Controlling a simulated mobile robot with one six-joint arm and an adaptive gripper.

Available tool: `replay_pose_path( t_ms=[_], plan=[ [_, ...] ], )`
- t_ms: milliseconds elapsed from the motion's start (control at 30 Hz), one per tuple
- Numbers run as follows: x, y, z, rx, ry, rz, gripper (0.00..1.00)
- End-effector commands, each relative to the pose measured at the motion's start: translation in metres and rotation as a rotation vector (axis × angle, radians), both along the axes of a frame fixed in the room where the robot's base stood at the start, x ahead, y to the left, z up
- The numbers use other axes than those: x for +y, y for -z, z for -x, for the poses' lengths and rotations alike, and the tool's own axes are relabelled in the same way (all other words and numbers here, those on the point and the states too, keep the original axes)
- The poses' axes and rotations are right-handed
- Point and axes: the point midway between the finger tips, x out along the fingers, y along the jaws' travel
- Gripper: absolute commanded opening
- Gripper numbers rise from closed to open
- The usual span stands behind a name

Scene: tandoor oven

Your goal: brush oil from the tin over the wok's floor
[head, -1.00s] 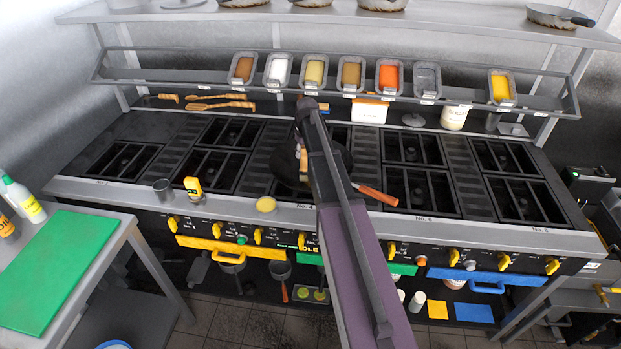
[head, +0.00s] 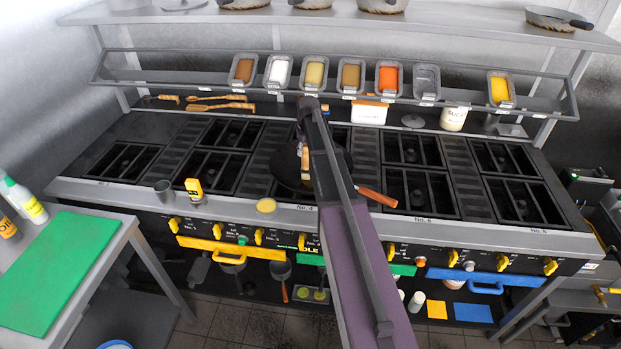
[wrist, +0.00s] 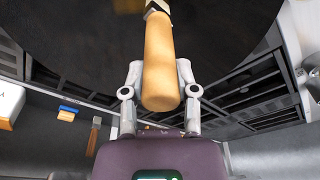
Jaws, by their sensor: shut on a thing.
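The dark wok (head: 283,172) sits on a middle burner, its orange-brown handle pointing right and toward the front. My gripper (wrist: 160,80) is shut on the wooden handle of the brush (wrist: 159,50), one finger on each side. The brush also shows in the head view (head: 305,161), beside my arm and over the wok. Its bristles are hidden, so I cannot tell whether they touch the wok's floor. A grey metal tin (head: 163,189) stands at the range's front left edge; its contents are not clear. My arm hides part of the wok.
A yellow item (head: 194,188) and a round pale-yellow thing (head: 266,205) are on the front ledge, left of the wok. A rail of seasoning tubs (head: 351,76) runs behind. A green board (head: 45,270) lies on the left table. The burners at right are clear.

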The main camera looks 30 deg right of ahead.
Motion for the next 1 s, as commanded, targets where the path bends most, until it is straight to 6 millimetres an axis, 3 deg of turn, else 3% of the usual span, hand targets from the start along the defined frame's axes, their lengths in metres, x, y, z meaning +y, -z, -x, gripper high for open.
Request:
replay_pose_path(
  t_ms=[600,1000],
  plan=[
    [-0.001,-0.001,0.000,0.000,0.000,0.000,0.00],
    [-0.017,-0.001,-0.004,0.000,0.001,0.000,0.00]
  ],
)
